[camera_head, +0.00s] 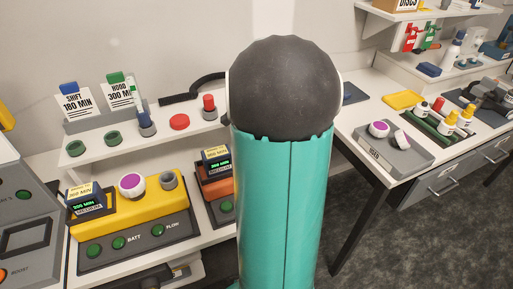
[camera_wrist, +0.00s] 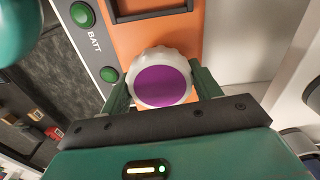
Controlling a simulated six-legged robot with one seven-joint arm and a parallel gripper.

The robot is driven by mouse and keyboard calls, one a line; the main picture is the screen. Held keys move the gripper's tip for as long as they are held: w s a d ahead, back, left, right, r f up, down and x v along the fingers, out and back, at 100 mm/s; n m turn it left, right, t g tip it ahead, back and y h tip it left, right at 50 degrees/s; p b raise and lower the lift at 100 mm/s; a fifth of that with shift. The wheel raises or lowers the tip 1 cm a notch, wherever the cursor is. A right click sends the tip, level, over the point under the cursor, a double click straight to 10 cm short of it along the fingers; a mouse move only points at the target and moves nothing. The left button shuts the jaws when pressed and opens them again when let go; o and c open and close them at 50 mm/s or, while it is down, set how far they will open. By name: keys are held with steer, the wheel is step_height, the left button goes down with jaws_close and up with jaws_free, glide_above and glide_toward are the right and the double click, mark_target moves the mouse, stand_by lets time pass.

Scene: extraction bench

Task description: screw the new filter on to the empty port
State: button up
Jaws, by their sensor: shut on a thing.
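In the wrist view my gripper (camera_wrist: 162,84) is shut on a white ribbed filter with a purple face (camera_wrist: 163,87), one green finger on each side. The filter is over or against the orange unit (camera_wrist: 160,38). Whether it touches a port there cannot be seen, as the filter covers that spot. In the head view the orange unit (camera_head: 214,181) is mostly hidden by my arm, and my gripper is hidden too. The yellow unit (camera_head: 150,205) has a purple-faced filter (camera_head: 131,184) on its left and a bare grey port (camera_head: 167,180) on its right.
A grey tray labelled as used (camera_head: 400,160) on the right bench holds two purple-faced filters. A shelf (camera_head: 150,143) with green rings, a red cap and sign cards stands behind the units. A green bottle rack (camera_head: 440,126) stands beyond the tray. Dark floor lies between the benches.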

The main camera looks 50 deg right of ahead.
steer(key=m, duration=0.4)
steer(key=shift+m, duration=0.4)
steer(key=o, duration=1.1)
steer(key=n, duration=0.6)
steer(key=shift+n, duration=0.3)
steer(key=n, duration=2.1)
